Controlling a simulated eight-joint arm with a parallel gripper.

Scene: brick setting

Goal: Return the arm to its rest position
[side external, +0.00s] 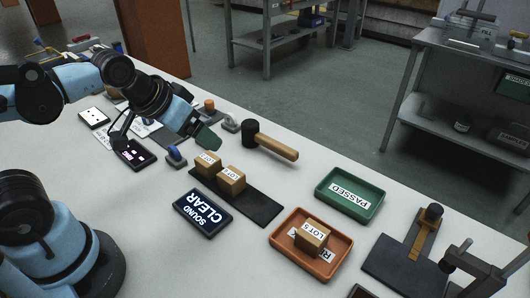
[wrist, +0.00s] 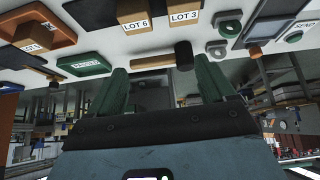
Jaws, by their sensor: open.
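My gripper (side external: 206,138) is raised over the table behind the lot bricks, with its green fingers. In the wrist view my gripper (wrist: 163,78) shows two green fingers spread apart with nothing between them. My arm reaches in from the left, bent, and the gripper touches no brick that I can see.
Bricks LOT 3 (side external: 208,161) and LOT 6 (side external: 231,179) stand on a black mat (side external: 258,207). Brick LOT 5 (side external: 312,235) sits in the orange tray (side external: 284,257). The green PASSED tray (side external: 368,184) holds no brick. A mallet (side external: 272,143) lies behind the mat.

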